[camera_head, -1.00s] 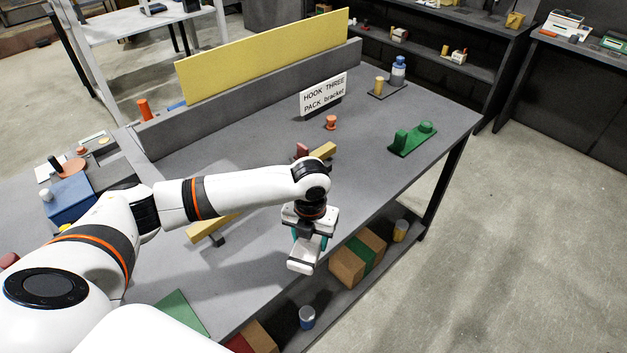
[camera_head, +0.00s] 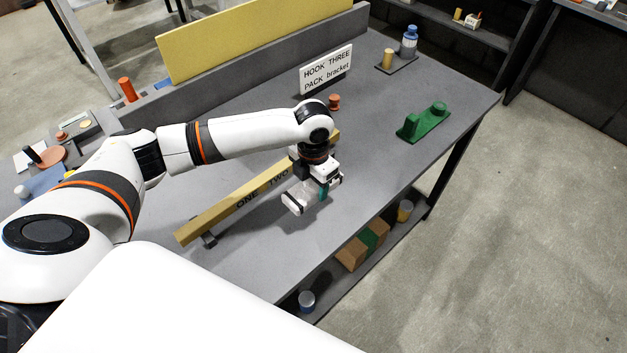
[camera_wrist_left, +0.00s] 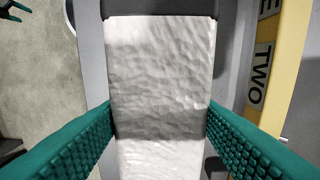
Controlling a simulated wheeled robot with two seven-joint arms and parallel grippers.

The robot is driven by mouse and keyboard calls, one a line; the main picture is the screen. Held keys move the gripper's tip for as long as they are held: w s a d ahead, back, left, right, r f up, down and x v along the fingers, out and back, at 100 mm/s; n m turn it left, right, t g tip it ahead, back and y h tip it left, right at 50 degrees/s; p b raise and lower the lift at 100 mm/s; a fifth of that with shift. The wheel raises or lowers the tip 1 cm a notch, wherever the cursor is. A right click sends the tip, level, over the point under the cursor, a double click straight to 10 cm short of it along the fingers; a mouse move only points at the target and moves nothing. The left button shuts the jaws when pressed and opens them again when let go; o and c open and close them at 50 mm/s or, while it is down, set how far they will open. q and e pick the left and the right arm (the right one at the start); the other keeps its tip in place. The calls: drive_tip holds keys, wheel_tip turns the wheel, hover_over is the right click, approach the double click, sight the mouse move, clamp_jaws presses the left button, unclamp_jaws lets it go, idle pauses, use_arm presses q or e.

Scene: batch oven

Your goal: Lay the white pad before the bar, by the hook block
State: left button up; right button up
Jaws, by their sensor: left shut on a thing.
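The white pad (camera_wrist_left: 160,75) fills the middle of the left wrist view, held between the two teal fingers of my left gripper (camera_wrist_left: 160,118). In the head view the pad (camera_head: 294,203) hangs below my left gripper (camera_head: 318,186), over the table's front part. The yellow bar (camera_head: 215,215), lettered ONE and TWO, lies behind it; my arm and gripper hide part of its right end. A small orange-red piece (camera_head: 334,102) stands beyond. I cannot tell whether it is the hook block.
A sign (camera_head: 326,70) reading HOOK THREE PACK bracket stands at the back. A green block (camera_head: 424,123) sits at the right, with a tray (camera_head: 398,64) bearing a bottle behind it. The grey table (camera_head: 375,150) is clear between gripper and green block. Boxes lie on the shelf below.

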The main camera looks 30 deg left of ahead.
sight(313, 196)
use_arm(q)
drive_tip(key=shift+w+a, duration=0.15)
drive_tip(key=shift+w, duration=0.05)
wheel_tip(313, 196, down, 2)
drive_tip(key=shift+w+f+b, duration=0.1)
drive_tip(key=shift+f+b, duration=0.05)
drive_tip(key=shift+b, duration=0.2)
wheel_tip(313, 196, down, 4)
drive_tip(key=shift+r+b, duration=0.1)
drive_tip(key=shift+b, duration=0.85)
drive_tip(key=shift+f, duration=0.45)
use_arm(e)
drive_tip(key=w+f, duration=0.1)
drive_tip(key=w+a+f, duration=0.1)
drive_tip(key=shift+w+f, duration=0.25)
drive_tip(key=shift+f, duration=0.1)
drive_tip(key=shift+w, duration=0.2)
use_arm(q)
drive_tip(key=shift+f+b, duration=0.5)
drive_tip(key=shift+f, duration=0.05)
use_arm(e)
drive_tip(key=shift+a+f, duration=0.15)
drive_tip(key=shift+f, duration=0.15)
